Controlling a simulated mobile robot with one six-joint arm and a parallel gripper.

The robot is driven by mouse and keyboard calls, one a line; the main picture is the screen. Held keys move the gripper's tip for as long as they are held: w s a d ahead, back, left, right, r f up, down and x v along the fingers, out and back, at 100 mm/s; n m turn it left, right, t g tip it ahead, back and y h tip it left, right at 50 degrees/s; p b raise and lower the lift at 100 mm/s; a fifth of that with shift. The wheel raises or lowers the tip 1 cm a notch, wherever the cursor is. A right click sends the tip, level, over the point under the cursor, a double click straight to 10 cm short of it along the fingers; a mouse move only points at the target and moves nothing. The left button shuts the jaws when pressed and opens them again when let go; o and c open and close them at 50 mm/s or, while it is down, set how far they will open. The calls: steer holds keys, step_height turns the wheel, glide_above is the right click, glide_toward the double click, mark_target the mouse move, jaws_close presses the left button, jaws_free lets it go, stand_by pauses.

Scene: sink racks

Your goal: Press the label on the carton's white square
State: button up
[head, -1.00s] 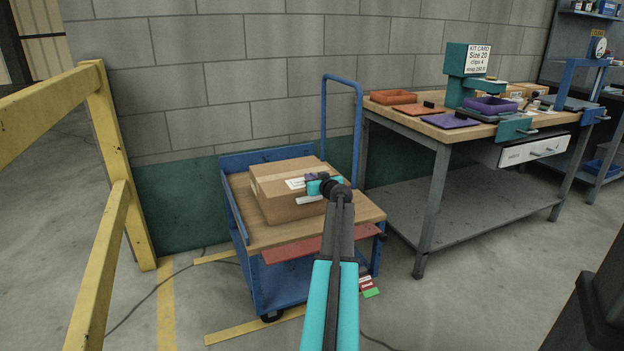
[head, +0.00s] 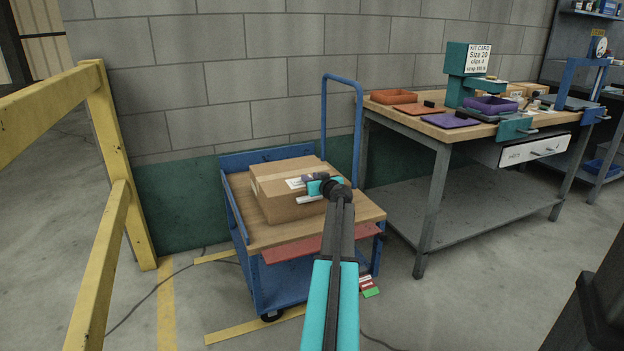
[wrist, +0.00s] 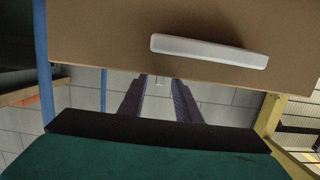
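The carton (head: 285,205) is a closed brown box on the wooden top of a blue cart. A white square (head: 294,183) shows on its top, partly hidden by my gripper. A white strip (head: 311,199) is near its front upper edge; in the wrist view a pale strip (wrist: 208,51) shows against the brown carton (wrist: 110,35). My gripper (head: 308,179) is just above the carton's top at its right side. In the wrist view the two dark fingers (wrist: 158,90) stand apart with a gap between them. I cannot tell whether they touch the carton.
The blue cart (head: 230,198) has a tall handle (head: 358,130) at the back right. A workbench (head: 425,133) with trays and a teal press stands to the right. A yellow railing (head: 115,165) is at the left. A cable lies on the floor.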

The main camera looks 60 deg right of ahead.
steer(key=p+v, duration=0.2)
steer(key=v, duration=1.1)
steer(key=shift+s+a, duration=0.25)
steer(key=shift+s, duration=0.05)
stand_by(0.6)
